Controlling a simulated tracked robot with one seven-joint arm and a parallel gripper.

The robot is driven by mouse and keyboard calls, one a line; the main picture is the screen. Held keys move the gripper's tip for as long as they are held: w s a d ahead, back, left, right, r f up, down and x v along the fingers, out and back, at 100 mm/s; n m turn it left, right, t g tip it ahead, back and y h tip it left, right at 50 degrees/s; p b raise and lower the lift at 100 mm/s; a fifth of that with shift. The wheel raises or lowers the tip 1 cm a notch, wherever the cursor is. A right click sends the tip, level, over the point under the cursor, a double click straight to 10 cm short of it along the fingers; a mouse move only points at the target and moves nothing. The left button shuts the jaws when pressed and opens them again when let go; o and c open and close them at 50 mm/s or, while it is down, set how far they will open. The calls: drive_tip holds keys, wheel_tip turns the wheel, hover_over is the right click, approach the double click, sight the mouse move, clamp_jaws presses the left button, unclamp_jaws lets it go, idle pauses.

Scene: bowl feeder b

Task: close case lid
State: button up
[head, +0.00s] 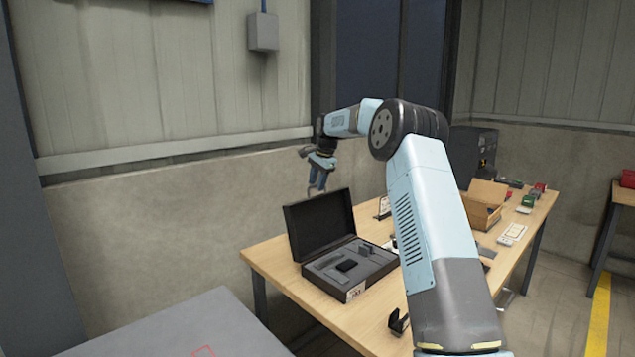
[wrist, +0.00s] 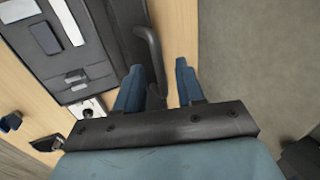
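The black case (head: 327,283) sits on the near left part of the table. Its lid (head: 320,222) stands open, roughly upright, at the back left. Grey foam with dark items fills the base. My gripper (head: 317,188) hangs just above the lid's top edge in the head view; the exact gap is unclear. In the wrist view the blue fingers (wrist: 158,68) are spread apart. The lid (wrist: 125,28) shows there as a dark strip by the left finger, with the case base (wrist: 88,75) to its left. A dark curved bar appears between the fingers; I cannot tell what it belongs to.
The wooden table (head: 275,262) also carries an open cardboard box (head: 484,205) and several small items farther back. A concrete wall (head: 140,230) rises behind the lid. A grey surface (head: 185,325) lies at the lower left. My arm hides part of the table.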

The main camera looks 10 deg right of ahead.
clamp_jaws()
drive_tip(key=shift+s+d+r, duration=0.1)
idle(0.6)
